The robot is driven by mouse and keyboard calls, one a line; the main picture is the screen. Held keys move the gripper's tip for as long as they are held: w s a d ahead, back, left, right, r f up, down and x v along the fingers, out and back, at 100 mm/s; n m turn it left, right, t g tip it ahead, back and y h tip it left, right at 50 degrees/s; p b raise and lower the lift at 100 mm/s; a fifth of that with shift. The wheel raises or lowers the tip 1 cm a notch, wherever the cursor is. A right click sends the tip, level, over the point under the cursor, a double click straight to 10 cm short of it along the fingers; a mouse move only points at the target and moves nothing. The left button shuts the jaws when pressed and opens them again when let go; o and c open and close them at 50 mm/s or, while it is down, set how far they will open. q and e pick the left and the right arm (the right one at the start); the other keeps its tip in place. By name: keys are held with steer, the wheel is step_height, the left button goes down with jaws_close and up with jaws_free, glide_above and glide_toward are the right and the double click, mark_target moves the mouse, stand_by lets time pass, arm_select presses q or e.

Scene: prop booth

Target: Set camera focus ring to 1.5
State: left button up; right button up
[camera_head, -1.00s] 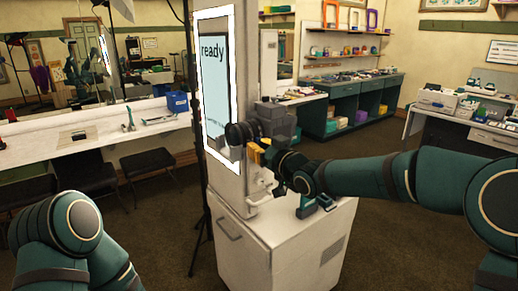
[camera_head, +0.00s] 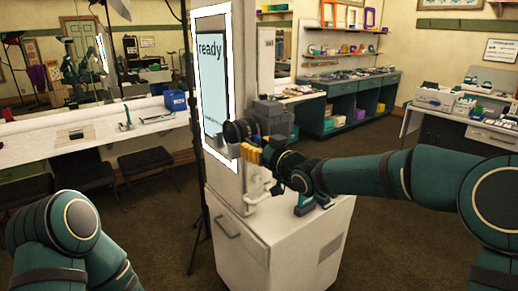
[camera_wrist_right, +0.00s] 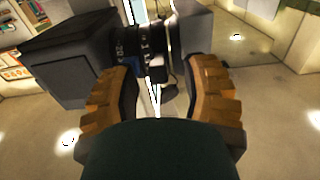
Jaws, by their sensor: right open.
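The dark grey camera (camera_head: 270,114) is mounted at the front of the white booth, with its black lens (camera_head: 237,131) pointing left. In the right wrist view the camera body (camera_wrist_right: 68,62) is at upper left. The ringed lens barrel (camera_wrist_right: 140,45) lies beyond the fingertips, with small white marks too small to read. My right gripper (camera_head: 250,154) is just below the lens in the head view. In the wrist view its orange-brown fingers (camera_wrist_right: 160,85) are apart, with nothing clamped between them. I cannot tell whether they touch the lens. My left gripper is out of view; only its arm shows.
The booth's screen (camera_head: 211,85) reads "ready" behind the lens. A white cabinet (camera_head: 265,245) stands under the camera, with a teal item (camera_head: 305,205) on top. A dark light stand (camera_head: 196,100) is close on the left.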

steer(key=v, duration=1.2)
step_height(320, 180, down, 18)
steer(key=s+m+g+h, duration=0.1)
steer(key=m+g+h, duration=0.2)
steer(key=m, duration=0.1)
steer(key=s+d+f+m+g+h, duration=0.1)
steer(key=s+f+g, duration=0.4)
steer(key=s+f, duration=0.7)
steer(key=s+f+m+g+h, duration=0.2)
steer(key=s+f+g, duration=0.3)
steer(key=s+f, duration=0.7)
step_height(320, 180, down, 4)
steer(key=shift+d+f+m+h, duration=0.2)
steer(key=shift+d+m+h, duration=0.2)
steer(key=shift+m, duration=0.5)
steer(key=shift+a, duration=0.15)
